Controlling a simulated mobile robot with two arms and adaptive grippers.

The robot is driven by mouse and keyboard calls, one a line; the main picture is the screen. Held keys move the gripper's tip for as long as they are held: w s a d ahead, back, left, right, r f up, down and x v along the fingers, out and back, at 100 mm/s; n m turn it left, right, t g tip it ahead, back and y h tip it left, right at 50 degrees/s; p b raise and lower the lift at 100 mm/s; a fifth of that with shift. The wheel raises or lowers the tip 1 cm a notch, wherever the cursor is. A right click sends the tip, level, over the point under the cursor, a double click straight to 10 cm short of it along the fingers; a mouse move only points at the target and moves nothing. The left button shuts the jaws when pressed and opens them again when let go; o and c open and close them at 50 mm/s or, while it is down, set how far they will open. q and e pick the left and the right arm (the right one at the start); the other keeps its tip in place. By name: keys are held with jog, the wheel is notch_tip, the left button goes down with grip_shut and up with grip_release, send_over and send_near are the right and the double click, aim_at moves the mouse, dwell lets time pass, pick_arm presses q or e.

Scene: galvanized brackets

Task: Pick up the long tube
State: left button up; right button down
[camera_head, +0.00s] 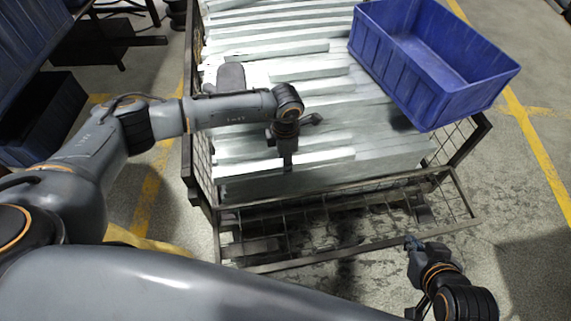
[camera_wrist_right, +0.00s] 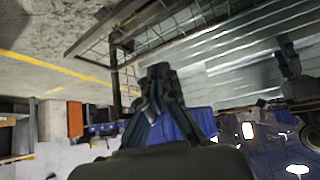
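Long pale galvanized pieces (camera_head: 318,92) lie side by side in a wire-sided metal cart (camera_head: 330,262). I cannot tell which of them is the long tube. My left gripper (camera_head: 287,160) points down over the front part of the stack; I cannot tell whether it touches a piece or how far its fingers are apart. My right gripper (camera_head: 412,243) is low, in front of the cart's front right and clear of the stack. In the right wrist view its fingers (camera_wrist_right: 160,72) look closed together with nothing between them.
A blue plastic crate (camera_head: 420,85), empty as far as I see, sits on the right part of the stack. The cart's mesh side (camera_head: 462,150) and front frame rise near my right gripper. The floor at the right, with a yellow line (camera_head: 540,165), is clear.

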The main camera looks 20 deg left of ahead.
pick_arm(q)
jog(key=shift+c, duration=0.2)
grip_shut()
jog(key=shift+r, duration=0.1)
